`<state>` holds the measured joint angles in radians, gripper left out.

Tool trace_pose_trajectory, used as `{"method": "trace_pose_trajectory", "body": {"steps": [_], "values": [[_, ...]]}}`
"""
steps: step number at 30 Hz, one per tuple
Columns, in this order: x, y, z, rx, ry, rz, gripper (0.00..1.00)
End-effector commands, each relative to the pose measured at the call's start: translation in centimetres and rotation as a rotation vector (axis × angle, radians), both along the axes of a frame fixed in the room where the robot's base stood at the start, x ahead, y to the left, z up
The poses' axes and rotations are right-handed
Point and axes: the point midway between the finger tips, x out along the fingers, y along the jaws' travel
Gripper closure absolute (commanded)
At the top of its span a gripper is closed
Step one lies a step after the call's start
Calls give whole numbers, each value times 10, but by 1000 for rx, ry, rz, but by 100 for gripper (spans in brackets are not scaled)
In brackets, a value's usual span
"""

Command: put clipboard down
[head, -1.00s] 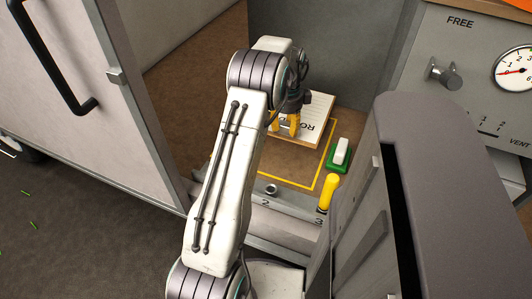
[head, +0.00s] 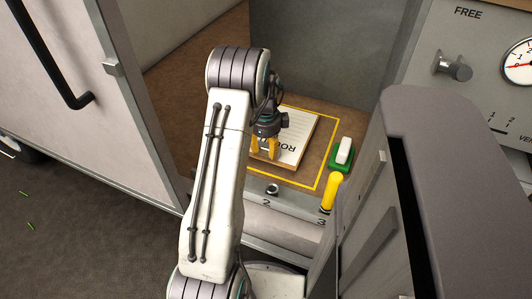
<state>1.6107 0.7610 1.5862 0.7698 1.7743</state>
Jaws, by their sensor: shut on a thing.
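The clipboard (head: 301,134) is a thin brown board with a white printed sheet. It is on or just above the brown floor of the open compartment, inside a yellow outline (head: 327,166); I cannot tell whether it touches the floor. My gripper (head: 264,147) has yellow fingertips and is shut on the clipboard at its left side. My arm and gripper hide that side of the clipboard and the left part of the outline.
A green block with a white top (head: 342,153) sits right of the outline. A yellow handle (head: 329,192) and a small knob (head: 271,189) are at the front sill. An open door (head: 120,110) stands left, and a grey panel with a gauge (head: 519,62) right.

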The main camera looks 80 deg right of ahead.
Motion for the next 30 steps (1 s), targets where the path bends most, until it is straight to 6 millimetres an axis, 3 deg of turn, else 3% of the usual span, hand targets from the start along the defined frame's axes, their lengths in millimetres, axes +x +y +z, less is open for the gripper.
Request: {"method": "trace_pose_trajectory", "body": {"steps": [3,10,11,18,26,30], "values": [[0,0,-14,-1,0,0,95],[0,-1,-16,-2,0,0,95],[0,0,-17,1,0,0,57],[0,0,-17,0,0,0,37],[0,0,-16,-1,0,0,37],[0,-1,-6,-3,0,0,37]]}}
